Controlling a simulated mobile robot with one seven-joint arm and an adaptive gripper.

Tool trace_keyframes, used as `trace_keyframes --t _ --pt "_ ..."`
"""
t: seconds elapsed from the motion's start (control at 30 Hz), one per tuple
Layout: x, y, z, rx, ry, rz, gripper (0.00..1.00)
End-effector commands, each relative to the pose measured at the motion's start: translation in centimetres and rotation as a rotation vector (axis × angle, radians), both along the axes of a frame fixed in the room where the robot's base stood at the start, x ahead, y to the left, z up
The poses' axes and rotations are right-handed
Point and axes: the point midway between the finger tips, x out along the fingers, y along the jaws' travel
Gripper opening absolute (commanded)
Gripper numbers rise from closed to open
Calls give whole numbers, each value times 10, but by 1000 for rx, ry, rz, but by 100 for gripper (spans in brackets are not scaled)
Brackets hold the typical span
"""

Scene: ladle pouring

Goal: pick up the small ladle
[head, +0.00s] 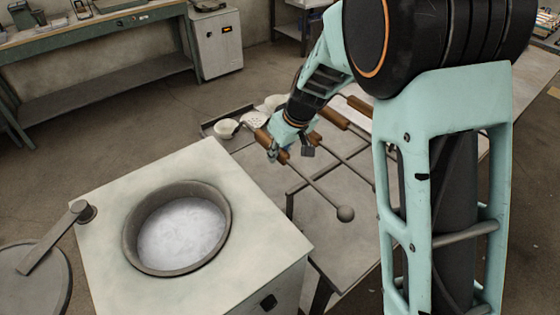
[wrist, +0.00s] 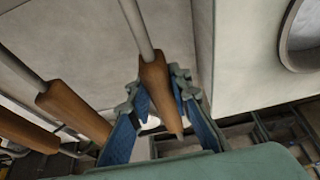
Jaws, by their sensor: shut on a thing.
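The small ladle has a brown wooden handle (head: 271,144) and a thin metal rod ending in a small dark round head (head: 345,213). In the head view it lies slantwise over the grey table, nearest the furnace. My gripper (head: 279,152) is shut on its handle. In the wrist view the handle (wrist: 158,85) is between the two blue-padded fingers of my gripper (wrist: 162,105), with the rod running up out of the picture. I cannot tell whether the ladle touches the table. The hollow of its head does not show.
Other wooden-handled tools (head: 335,118) lie to the right; two handles (wrist: 75,110) show left of my gripper in the wrist view. The furnace (head: 95,205), with a round pot (head: 128,240) of pale silvery contents, stands to the left.

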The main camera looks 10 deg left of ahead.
Motion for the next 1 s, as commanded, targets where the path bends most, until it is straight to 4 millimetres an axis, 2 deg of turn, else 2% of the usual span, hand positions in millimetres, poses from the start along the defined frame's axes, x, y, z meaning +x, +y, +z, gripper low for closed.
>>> trace_keyframes --t 0.67,0.87,1.0 --pt "2 1 5 3 -6 0 0" --pt "2 1 19 4 -7 1 0" --pt "3 1 41 4 -10 0 0"
